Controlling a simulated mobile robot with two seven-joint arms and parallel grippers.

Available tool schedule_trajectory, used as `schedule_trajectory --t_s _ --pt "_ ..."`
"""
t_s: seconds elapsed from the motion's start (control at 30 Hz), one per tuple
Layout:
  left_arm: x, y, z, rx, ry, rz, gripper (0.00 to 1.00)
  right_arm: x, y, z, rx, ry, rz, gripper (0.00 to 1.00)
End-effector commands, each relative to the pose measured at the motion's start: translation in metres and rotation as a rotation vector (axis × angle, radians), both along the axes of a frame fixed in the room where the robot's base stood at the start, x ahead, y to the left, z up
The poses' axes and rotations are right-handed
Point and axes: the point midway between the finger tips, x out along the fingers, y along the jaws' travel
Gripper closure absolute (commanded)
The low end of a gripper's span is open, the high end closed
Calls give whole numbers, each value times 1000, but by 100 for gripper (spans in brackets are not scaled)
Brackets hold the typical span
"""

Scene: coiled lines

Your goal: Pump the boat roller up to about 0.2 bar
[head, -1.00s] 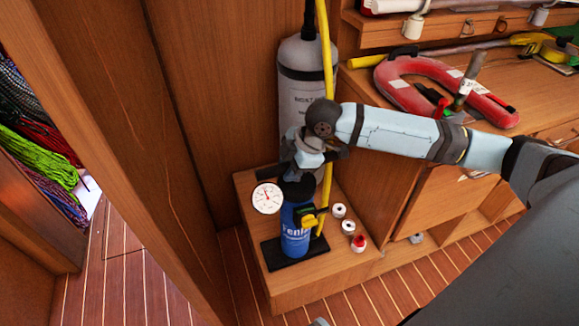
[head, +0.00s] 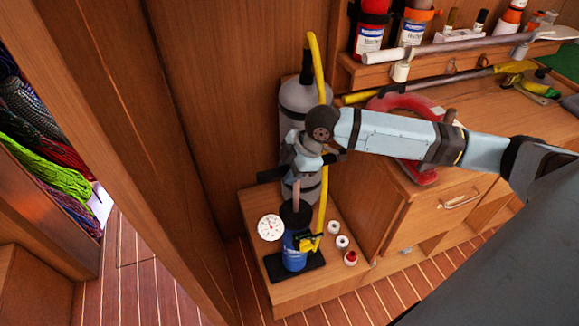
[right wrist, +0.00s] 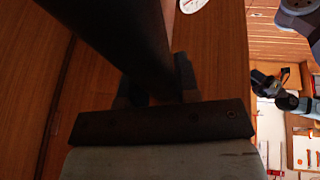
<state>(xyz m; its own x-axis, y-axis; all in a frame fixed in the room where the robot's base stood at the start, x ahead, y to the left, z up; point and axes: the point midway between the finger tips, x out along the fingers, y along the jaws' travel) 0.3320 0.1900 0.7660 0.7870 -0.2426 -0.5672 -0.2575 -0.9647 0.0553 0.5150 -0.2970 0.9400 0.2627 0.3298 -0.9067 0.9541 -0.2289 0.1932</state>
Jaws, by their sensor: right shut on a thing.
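The blue hand pump (head: 294,254) stands upright on a dark foot plate on a wooden step. Its white round gauge (head: 270,227) faces up at its left; the needle is too small to read. My right gripper (head: 292,170) is shut on the dark pump handle (head: 268,175), above the pump body with the rod showing below. The handle also crosses the right wrist view (right wrist: 118,42). A yellow hose (head: 322,205) runs from the pump up to the top of the grey cylinder, apparently the boat roller (head: 303,97), upright behind. My arm hides part of it. My left gripper is out of view.
Several small white and red caps (head: 342,242) sit on the step (head: 335,285) right of the pump. A red horseshoe-shaped float (head: 415,103) lies on the counter, partly behind my arm. A wooden wall stands close on the left. Coiled ropes (head: 55,175) lie at far left.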

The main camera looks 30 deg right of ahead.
Motion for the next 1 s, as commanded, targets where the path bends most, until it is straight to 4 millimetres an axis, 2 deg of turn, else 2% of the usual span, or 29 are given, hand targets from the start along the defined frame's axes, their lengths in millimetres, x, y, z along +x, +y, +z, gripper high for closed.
schedule_trajectory --t_s 0.03,0.23,0.43,0.8,0.83,0.93,1.0 --pt "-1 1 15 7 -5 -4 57 1 0 19 1 -4 0 100" --pt "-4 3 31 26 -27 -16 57 1 0 38 1 -5 1 100" --pt "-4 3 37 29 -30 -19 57 1 0 45 1 -5 1 100" --pt "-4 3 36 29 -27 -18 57 1 0 45 1 -4 0 100" --pt "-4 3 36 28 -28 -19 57 1 0 45 1 -4 0 68" --pt "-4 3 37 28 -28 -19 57 1 0 44 1 -4 0 45" --pt "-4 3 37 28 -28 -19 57 1 0 44 1 -4 0 45"
